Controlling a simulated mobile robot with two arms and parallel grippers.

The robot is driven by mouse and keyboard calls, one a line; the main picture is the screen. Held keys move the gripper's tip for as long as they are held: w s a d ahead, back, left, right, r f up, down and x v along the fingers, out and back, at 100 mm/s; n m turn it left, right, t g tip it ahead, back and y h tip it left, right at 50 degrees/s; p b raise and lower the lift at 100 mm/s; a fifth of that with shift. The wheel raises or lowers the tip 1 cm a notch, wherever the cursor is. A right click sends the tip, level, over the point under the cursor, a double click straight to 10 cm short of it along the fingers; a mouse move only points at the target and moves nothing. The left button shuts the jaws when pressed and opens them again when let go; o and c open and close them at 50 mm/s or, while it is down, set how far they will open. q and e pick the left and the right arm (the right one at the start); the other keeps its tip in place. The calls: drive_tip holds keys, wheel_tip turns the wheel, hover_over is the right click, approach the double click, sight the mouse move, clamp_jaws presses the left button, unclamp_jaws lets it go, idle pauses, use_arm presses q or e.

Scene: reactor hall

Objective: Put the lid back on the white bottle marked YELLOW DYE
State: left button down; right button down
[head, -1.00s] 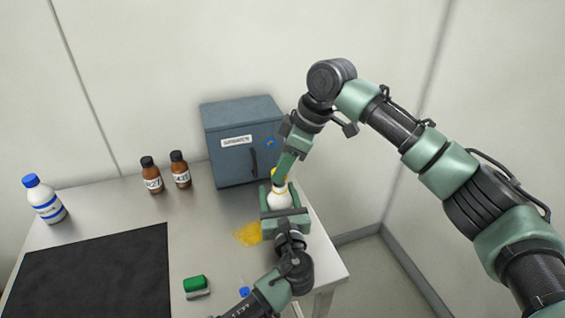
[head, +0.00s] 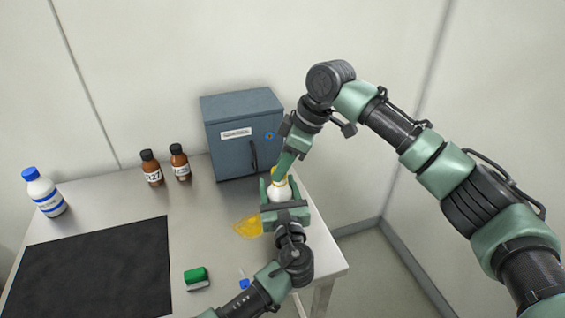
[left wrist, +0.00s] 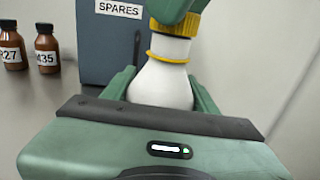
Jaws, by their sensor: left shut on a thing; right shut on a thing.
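The white bottle (head: 279,191) stands upright near the table's right edge. In the left wrist view the white bottle (left wrist: 163,85) has a yellow ring around its neck; no YELLOW DYE marking is visible. My left gripper (head: 279,190) is shut around its body from the front. My right gripper (head: 281,168) comes from above, shut on the yellow lid (left wrist: 176,26). The lid is upright, in line with the bottle's mouth, with white neck showing below it. The right fingers partly cover the lid, and I cannot tell how firmly it is seated.
A grey SPARES cabinet (head: 240,140) stands close behind. Two brown bottles (head: 152,168) (head: 180,162) and a blue-capped bottle (head: 45,193) are to the left. A yellow spill (head: 247,228), green-topped block (head: 196,277), small blue item (head: 244,284) and black mat (head: 90,268) lie on the table (head: 205,225).

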drive_tip(key=shift+f, duration=0.55)
idle(0.4)
